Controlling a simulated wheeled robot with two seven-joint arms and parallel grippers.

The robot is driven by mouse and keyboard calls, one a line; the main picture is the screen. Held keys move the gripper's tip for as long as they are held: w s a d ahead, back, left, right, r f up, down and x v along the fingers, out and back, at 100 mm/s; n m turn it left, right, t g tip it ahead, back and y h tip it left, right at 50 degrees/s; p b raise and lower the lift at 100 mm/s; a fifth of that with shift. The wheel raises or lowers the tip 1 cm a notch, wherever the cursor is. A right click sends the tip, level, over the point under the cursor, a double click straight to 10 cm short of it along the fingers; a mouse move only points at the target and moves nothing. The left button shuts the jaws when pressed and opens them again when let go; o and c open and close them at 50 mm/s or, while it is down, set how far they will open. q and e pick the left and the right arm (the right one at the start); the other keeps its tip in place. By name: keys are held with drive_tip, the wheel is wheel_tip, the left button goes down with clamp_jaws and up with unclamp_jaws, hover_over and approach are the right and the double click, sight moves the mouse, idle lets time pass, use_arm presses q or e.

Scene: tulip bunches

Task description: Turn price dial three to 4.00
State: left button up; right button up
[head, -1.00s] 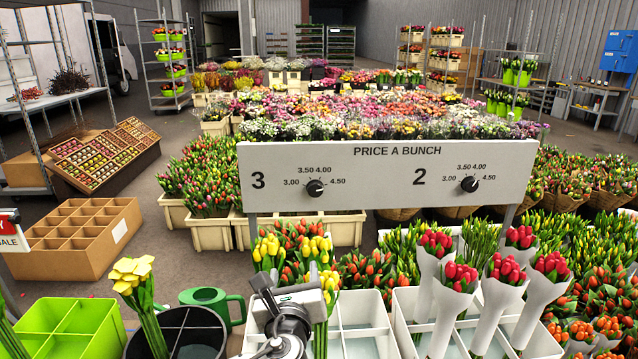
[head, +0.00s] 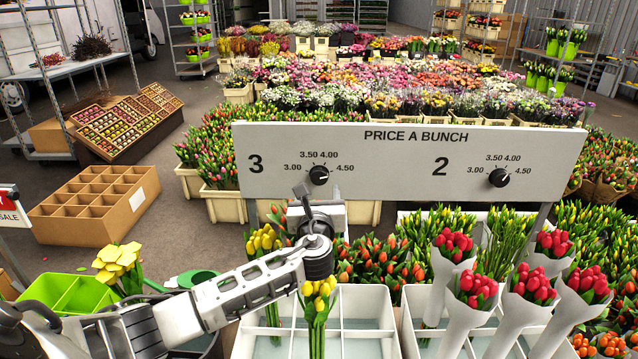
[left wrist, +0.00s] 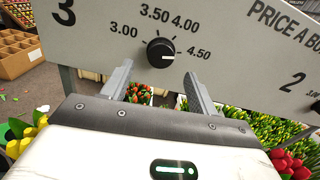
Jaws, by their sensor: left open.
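Price dial three (head: 319,175) is a round black knob on the left part of the white price board (head: 400,190), marked 3.00, 3.50, 4.00 and 4.50. In the left wrist view the dial (left wrist: 160,52) has a light mark on its right side, toward 4.50. My left gripper (head: 303,195) is just below and in front of the dial. In the left wrist view its two fingers (left wrist: 158,84) are open and empty, one to each side below the knob, not touching it. My right gripper is out of view.
Dial two (head: 499,178) is farther right on the board. Below the board stand white divided crates (head: 365,300) with tulips and white-wrapped red bunches (head: 478,288). Yellow tulips (head: 317,300) are close to my left forearm. A cardboard box (head: 100,205) stands at left.

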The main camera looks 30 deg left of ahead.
sight(319, 180)
use_arm(q)
drive_tip(key=x, duration=0.4)
drive_tip(key=shift+w+a, duration=0.15)
drive_tip(key=shift+w, duration=0.25)
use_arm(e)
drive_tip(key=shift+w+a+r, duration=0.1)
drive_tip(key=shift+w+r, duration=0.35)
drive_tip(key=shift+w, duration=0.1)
use_arm(q)
drive_tip(key=c, duration=1)
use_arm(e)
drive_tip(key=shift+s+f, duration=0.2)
